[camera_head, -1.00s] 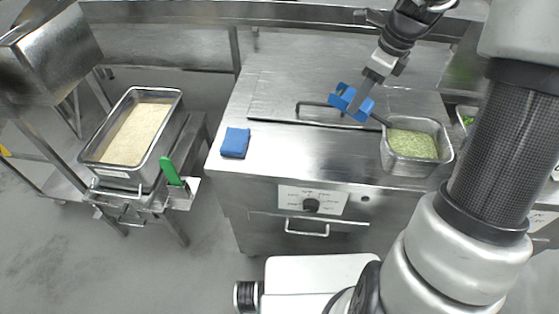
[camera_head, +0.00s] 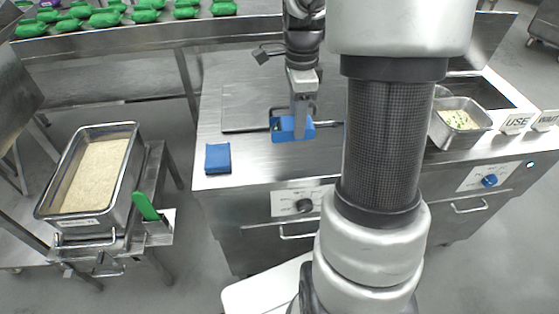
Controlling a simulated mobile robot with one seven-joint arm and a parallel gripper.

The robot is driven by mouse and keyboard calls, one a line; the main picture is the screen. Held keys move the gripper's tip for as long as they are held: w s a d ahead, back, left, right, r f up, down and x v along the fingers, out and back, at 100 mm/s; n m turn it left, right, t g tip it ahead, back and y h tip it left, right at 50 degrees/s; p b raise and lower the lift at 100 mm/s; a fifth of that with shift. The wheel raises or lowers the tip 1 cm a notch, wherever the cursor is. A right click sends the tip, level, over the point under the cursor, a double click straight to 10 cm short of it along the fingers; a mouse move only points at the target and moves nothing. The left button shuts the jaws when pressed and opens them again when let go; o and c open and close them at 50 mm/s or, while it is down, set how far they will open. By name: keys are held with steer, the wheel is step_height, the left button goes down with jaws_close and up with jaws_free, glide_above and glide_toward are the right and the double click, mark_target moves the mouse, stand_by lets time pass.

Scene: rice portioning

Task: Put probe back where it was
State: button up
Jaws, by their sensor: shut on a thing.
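My gripper (camera_head: 300,100) is in the middle of the head view, pointing down over the steel counter. It is shut on a blue device with a small light-coloured face (camera_head: 292,129), which looks like the probe. The device hangs in front of the lid's bar handle. A thin dark rod runs right from it and goes behind my arm; I cannot tell whether this is the probe's stem or the handle. A blue block (camera_head: 217,158) lies on the counter's front left corner, apart from the gripper.
A deep pan of rice (camera_head: 95,180) stands on a stand at left, with a green handle (camera_head: 146,207) beside it. A small rice pan (camera_head: 462,122) and USE and WAIT signs (camera_head: 515,124) are at right. Green bundles line the back shelf. My arm hides the counter's middle right.

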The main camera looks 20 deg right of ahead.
step_height(320, 180, down, 10)
steer(key=shift+r+b, duration=0.15)
steer(key=shift+b, duration=0.45)
steer(key=shift+f, duration=0.25)
steer(key=o, duration=1)
steer(key=shift+r, duration=0.1)
steer(key=shift+o, duration=0.2)
steer(key=shift+r, duration=0.1)
step_height(320, 180, up, 12)
steer(key=shift+r+p, duration=0.1)
steer(key=shift+p, duration=0.7)
